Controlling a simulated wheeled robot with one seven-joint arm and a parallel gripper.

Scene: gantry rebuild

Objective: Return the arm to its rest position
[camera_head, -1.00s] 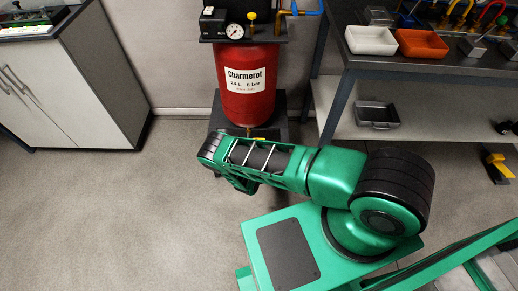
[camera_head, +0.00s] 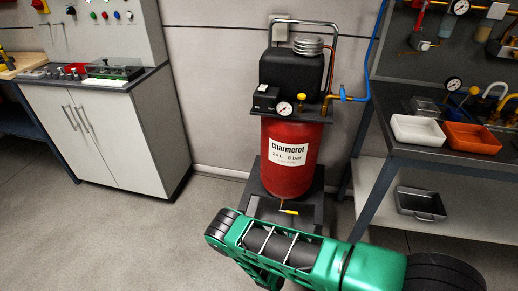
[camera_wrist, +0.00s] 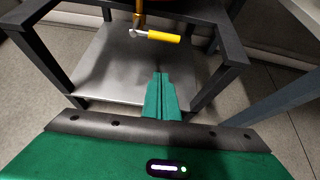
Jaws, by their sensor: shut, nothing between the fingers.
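My green arm shows at the bottom of the head view, folded in front of the red compressor tank. My gripper (camera_wrist: 160,92) is in the wrist view, its two green fingers together with nothing between them. The fingers point toward a dark metal stand. A drain valve with a yellow handle (camera_wrist: 163,37) is just beyond the fingertips in the picture, and I see a gap between them. The same yellow handle (camera_head: 289,211) shows under the tank in the head view. The gripper itself is hidden in the head view.
The red tank (camera_head: 306,180) stands on a dark stand (camera_head: 262,208) by the wall. A grey cabinet (camera_head: 125,140) is at left. A bench (camera_head: 400,150) with a white tray (camera_head: 418,131) and an orange tray (camera_head: 472,138) is at right. Floor at lower left is clear.

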